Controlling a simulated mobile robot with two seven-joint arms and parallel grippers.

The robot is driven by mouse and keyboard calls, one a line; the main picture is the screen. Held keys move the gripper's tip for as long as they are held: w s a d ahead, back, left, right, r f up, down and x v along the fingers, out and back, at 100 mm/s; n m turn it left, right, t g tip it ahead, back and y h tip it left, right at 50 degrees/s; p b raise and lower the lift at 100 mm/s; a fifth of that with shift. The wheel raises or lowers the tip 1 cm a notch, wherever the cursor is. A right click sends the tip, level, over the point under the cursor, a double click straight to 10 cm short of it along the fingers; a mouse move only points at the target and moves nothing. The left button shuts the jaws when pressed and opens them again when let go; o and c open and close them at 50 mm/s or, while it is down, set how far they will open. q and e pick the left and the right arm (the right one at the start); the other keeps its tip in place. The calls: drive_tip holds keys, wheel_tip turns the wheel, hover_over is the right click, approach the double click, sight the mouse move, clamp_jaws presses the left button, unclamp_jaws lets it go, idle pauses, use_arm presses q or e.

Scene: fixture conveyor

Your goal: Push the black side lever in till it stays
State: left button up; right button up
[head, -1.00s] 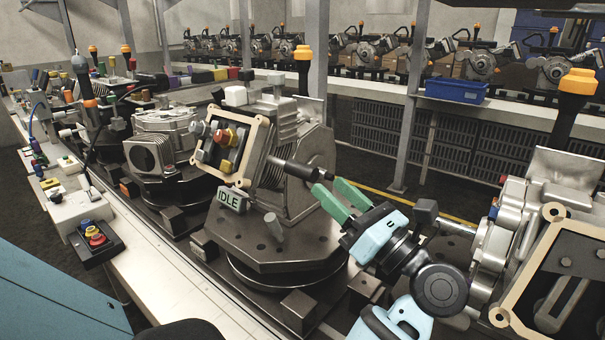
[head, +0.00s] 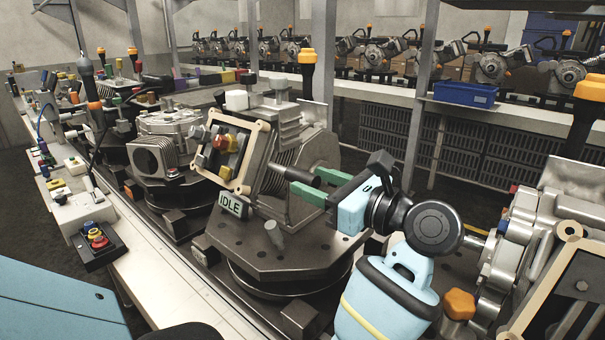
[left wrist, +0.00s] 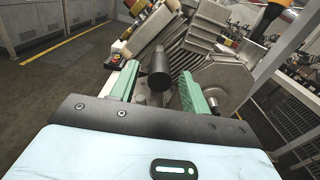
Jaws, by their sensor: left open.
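The black side lever (head: 292,174) sticks out from the ribbed side of the grey machine housing (head: 300,205), which stands on a dark round turntable with an "IDLE" sign (head: 232,204). My left gripper (head: 300,182) is open. Its two green fingers lie on either side of the lever's outer end in the head view. In the left wrist view the lever's blunt black end (left wrist: 160,74) shows between the fingers, with a gap on the right. I cannot tell whether the left finger touches it. My right gripper is in no view.
A second housing (head: 530,235) with a tan frame stands close on the right, and an orange knob (head: 459,303) is near my arm. A post with an orange top (head: 307,75) rises behind the lever. A control box (head: 95,240) sits on the white ledge at left.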

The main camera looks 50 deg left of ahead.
sight(293, 175)
use_arm(q)
drive_tip(key=shift+s+a, duration=0.2)
drive_tip(key=shift+a, duration=1.25)
clamp_jaws()
